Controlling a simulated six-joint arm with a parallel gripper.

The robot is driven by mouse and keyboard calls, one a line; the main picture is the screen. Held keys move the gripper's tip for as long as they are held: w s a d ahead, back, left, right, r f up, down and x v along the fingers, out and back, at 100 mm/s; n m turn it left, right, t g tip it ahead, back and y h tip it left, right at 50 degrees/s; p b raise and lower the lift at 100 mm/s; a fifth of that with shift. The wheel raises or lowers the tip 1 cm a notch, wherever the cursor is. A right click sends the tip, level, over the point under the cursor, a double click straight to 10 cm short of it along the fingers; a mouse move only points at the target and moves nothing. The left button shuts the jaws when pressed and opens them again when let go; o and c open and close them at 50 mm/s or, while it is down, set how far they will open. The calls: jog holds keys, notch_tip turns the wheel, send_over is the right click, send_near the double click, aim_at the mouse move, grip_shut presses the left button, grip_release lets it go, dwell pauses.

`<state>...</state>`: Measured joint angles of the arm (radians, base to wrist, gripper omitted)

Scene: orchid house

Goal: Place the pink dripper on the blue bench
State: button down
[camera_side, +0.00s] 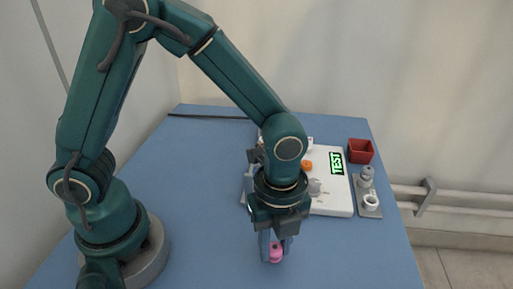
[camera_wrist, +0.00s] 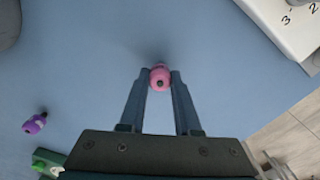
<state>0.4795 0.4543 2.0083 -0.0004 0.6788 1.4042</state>
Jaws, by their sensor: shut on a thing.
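The pink dripper (camera_wrist: 160,78) is between my gripper's fingertips in the wrist view. My gripper (camera_wrist: 160,80) is shut on it. In the side view the pink dripper (camera_side: 275,253) shows at the tips of my gripper (camera_side: 276,250), low over the front part of the blue bench (camera_side: 200,200). I cannot tell whether the dripper touches the bench. Part of it is hidden by the fingers in the side view.
A purple dripper (camera_wrist: 35,123) lies on the bench at the left of the wrist view. A white device (camera_side: 333,190) with a green TEST display stands behind my gripper. A red box (camera_side: 360,151) and a grey plate with fittings (camera_side: 369,210) are at the right. The bench's left area is clear.

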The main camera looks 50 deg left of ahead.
aim_at(275, 246)
jog(key=c, duration=0.6)
grip_release()
jog(key=shift+f, duration=0.1)
notch_tip(275, 246, up, 11)
jog(key=shift+s+a+r+n+t, duration=0.5)
jog(key=shift+s+a+n+t, duration=0.45)
jog(key=shift+a+n, duration=1.85)
jog(key=shift+s+a+r+n+t, duration=0.5)
jog(key=shift+s+a+n+t, duration=0.5)
jog(key=shift+n, duration=3.4)
jog(key=shift+s+a+r+n+t, duration=0.65)
jog(key=shift+a+n, duration=1.35)
jog(key=shift+n, duration=1.6)
jog(key=shift+s+f, duration=0.1)
jog(key=shift+f, duration=0.05)
